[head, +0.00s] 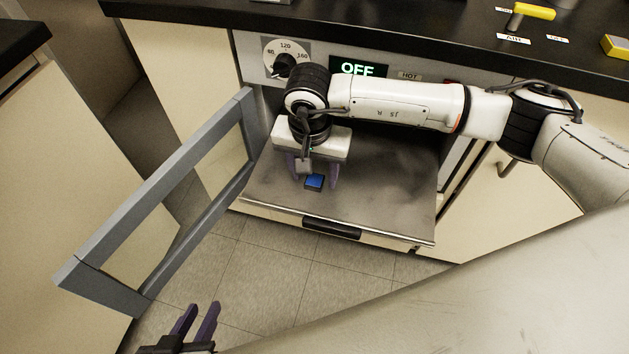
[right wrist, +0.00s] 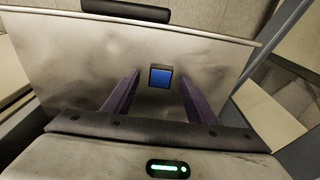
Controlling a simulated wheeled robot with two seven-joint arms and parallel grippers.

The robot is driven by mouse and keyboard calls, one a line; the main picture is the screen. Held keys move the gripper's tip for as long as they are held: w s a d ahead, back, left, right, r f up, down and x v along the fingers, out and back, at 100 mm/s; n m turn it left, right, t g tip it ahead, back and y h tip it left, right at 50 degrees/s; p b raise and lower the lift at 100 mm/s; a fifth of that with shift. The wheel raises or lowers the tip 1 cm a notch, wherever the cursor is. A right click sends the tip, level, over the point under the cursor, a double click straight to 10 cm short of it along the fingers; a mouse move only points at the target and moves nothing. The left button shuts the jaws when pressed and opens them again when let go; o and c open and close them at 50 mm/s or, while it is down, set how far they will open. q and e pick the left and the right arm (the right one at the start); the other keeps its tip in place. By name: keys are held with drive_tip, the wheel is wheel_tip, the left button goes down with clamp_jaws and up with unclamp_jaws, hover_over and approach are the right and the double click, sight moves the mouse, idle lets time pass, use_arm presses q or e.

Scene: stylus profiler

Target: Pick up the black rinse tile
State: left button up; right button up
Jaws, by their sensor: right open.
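A small square tile with a dark rim and a blue face (head: 314,182) lies on the flat metal panel (head: 390,200) below the dial and the OFF display. It also shows in the right wrist view (right wrist: 160,76), between and a little beyond the finger ends. No wholly black tile shows. My right gripper (head: 315,184) is open above the panel, fingers pointing down, one on each side of the tile, with nothing seen between them touching it. My left gripper (head: 203,307) is open and empty at the bottom left, over the floor.
A grey open frame (head: 165,190) sticks out left of the panel. A dark handle (head: 331,228) is on the panel's front edge. The black counter (head: 400,35) above carries a yellow-handled item (head: 533,11) and labels. Tiled floor in front is clear.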

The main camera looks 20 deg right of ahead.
sight(314, 181)
drive_tip(key=shift+w+f, duration=0.1)
drive_tip(key=shift+f, duration=0.5)
drive_tip(key=c, duration=1.1)
wheel_tip(314, 181, up, 10)
drive_tip(key=shift+r+p, duration=0.1)
drive_tip(key=shift+p, duration=0.6)
drive_tip(key=shift+c, duration=0.2)
